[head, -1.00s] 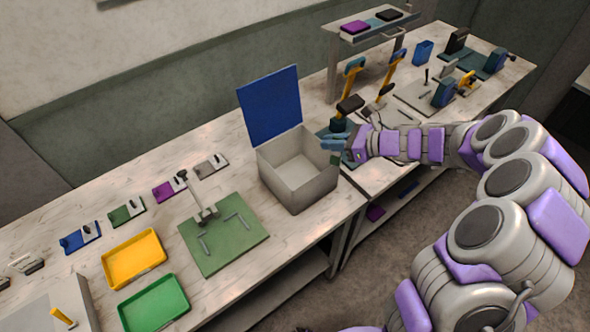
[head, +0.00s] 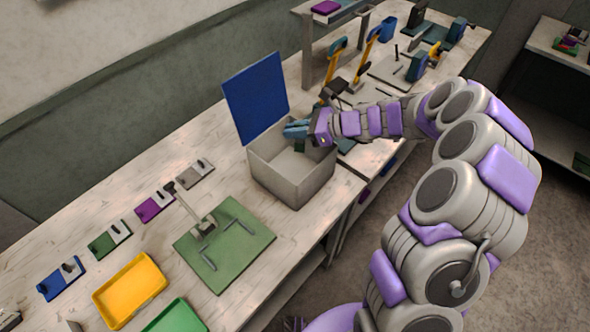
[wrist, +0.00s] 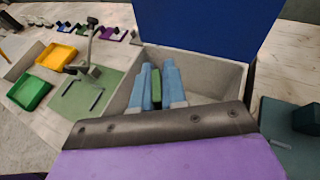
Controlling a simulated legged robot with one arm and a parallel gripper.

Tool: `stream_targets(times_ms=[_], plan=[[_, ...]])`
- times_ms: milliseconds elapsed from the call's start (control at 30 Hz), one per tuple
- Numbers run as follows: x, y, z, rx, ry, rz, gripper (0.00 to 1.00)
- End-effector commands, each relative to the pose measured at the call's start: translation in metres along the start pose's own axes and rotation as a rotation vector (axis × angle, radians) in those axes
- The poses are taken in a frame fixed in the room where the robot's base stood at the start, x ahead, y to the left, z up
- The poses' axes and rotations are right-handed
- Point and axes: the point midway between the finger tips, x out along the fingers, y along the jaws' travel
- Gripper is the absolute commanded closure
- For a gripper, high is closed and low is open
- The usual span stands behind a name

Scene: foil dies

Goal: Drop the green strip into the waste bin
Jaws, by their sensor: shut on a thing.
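The waste bin (head: 291,179) is an open grey box with a raised blue lid (head: 256,104), standing on the bench. My gripper (head: 292,132) is above the bin's opening in the head view. In the wrist view its blue fingers (wrist: 159,86) point into the bin (wrist: 210,75). They are shut on the green strip (wrist: 156,97), which shows between them. In the head view a small dark green end of the strip (head: 300,146) hangs below the fingers, over the bin's inside. The rest of the strip is hidden by the fingers.
A green mat with a press (head: 235,255) lies left of the bin. A yellow tray (head: 130,290) and a green tray (head: 178,318) are farther left. Yellow-handled tools (head: 335,68) stand behind my arm. The raised lid borders the bin's far side.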

Motion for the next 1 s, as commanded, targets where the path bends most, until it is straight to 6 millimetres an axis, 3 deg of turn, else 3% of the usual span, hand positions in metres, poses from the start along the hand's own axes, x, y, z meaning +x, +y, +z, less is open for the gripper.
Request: stream_targets(times_ms=[33, 200, 600, 633, 900, 1000], plan=[[0.004, 0.0, -0.01, 0.0, 0.0, 0.0, 1.0], [0.01, 0.0, -0.024, 0.0, -0.001, 0.0, 1.0], [0.01, 0.0, -0.027, 0.0, -0.002, 0.0, 1.0], [0.01, 0.0, -0.026, 0.0, -0.002, 0.0, 0.85], [0.011, 0.0, -0.027, 0.0, -0.001, 0.0, 0.59], [0.011, 0.0, -0.027, 0.0, -0.001, 0.001, 0.58]])
